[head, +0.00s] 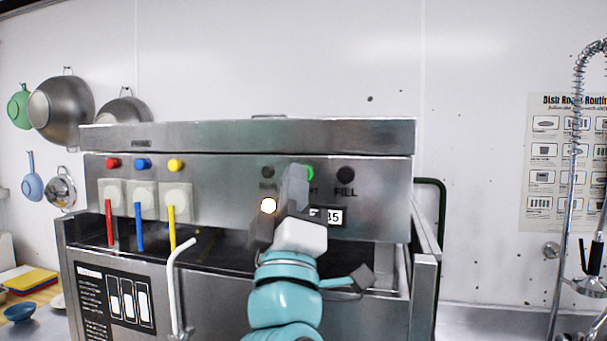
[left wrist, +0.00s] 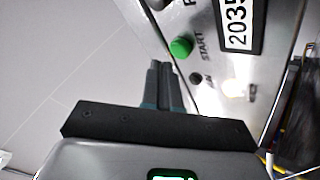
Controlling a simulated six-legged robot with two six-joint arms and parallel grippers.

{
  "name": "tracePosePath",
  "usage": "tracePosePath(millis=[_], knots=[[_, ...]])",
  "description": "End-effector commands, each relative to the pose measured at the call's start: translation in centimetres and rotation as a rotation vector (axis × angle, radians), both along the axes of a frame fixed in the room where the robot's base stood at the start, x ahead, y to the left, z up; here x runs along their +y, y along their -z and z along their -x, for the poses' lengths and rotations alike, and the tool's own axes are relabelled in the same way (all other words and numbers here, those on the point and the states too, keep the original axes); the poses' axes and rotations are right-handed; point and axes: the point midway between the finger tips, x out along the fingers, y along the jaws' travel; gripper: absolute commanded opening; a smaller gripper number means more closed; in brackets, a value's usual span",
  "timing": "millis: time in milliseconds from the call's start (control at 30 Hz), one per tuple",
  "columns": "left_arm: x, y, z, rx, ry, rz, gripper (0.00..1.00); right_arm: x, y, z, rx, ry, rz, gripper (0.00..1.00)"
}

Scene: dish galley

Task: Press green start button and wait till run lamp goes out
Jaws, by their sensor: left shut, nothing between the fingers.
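The green start button (head: 310,173) is on the steel machine's front panel, above a START label. It also shows whole in the left wrist view (left wrist: 181,47). My left gripper (head: 296,172) is shut and empty, its tips close by the button and covering its left edge in the head view. In the left wrist view the shut fingertips (left wrist: 160,66) appear a little apart from the button. The round run lamp (head: 268,172) above the RUN label is dark; it is dark in the left wrist view (left wrist: 196,78) too. A bright round light (head: 268,205) glows below that label.
A dark round FILL lamp (head: 346,174) is right of the button. Red (head: 112,163), blue (head: 143,164) and yellow (head: 176,165) knobs are at the panel's left. A white curved pipe (head: 175,285) rises in front. A spray hose (head: 577,110) hangs at the right.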

Motion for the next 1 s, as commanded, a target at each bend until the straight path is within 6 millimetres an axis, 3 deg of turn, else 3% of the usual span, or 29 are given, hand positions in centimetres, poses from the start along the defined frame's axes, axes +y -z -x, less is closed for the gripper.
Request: tracePosePath(millis=[1000], knots=[[-0.24,-0.05,-0.72,0.000,0.000,0.000,0.00,0.00,0.18,0.00,0.000,0.000,0.000,0.00]])
